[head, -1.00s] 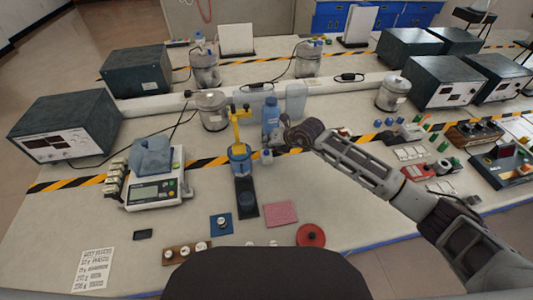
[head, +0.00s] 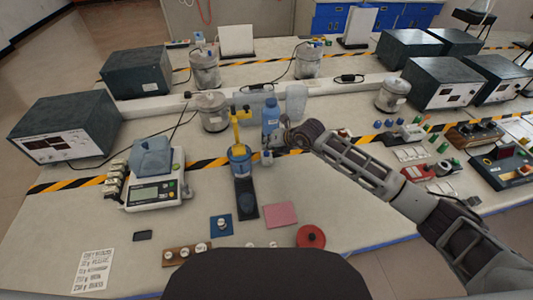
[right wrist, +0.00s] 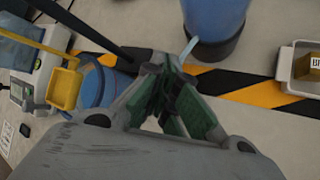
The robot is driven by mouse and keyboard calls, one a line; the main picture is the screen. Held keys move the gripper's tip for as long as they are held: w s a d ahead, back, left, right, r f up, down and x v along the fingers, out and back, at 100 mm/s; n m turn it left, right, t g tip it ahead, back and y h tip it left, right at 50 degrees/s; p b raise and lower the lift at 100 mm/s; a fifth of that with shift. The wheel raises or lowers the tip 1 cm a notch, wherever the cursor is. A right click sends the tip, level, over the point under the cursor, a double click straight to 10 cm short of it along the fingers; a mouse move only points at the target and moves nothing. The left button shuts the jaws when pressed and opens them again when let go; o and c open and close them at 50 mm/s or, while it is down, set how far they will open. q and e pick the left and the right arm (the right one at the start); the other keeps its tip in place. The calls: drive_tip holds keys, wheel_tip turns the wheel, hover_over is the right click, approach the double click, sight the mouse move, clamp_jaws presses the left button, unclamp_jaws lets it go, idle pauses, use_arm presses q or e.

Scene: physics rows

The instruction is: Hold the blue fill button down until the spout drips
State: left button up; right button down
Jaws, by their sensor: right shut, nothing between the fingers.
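A yellow spout-like fixture (head: 238,118) stands over a blue round container (head: 240,158) at the middle of the bench. Both show at the left of the right wrist view, as a yellow piece (right wrist: 65,88) and a blue round body (right wrist: 98,88). I cannot tell which part is the blue fill button, and no drip shows. My right gripper (head: 271,150) is shut and empty, just right of the blue container and in front of a blue bottle (head: 270,115). Its closed fingers (right wrist: 165,85) show in the wrist view, apart from the blue body. My left gripper is not in view.
A small white-and-blue piece (head: 266,158) stands close to the right gripper. A balance (head: 155,190) is at left, a dark tray (head: 246,212) in front of the container, with a pink pad (head: 281,215) and red disc (head: 311,236) nearby.

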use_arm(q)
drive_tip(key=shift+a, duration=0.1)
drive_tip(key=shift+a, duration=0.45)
use_arm(e)
drive_tip(key=shift+f, duration=0.1)
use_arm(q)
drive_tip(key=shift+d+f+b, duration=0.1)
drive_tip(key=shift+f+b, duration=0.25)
use_arm(e)
drive_tip(key=shift+f, duration=0.3)
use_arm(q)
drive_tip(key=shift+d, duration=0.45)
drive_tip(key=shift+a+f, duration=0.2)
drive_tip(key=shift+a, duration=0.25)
use_arm(e)
drive_tip(key=shift+f, duration=0.3)
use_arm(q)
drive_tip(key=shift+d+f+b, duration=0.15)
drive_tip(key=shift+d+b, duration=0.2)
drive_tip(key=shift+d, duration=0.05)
use_arm(e)
drive_tip(key=shift+f, duration=0.2)
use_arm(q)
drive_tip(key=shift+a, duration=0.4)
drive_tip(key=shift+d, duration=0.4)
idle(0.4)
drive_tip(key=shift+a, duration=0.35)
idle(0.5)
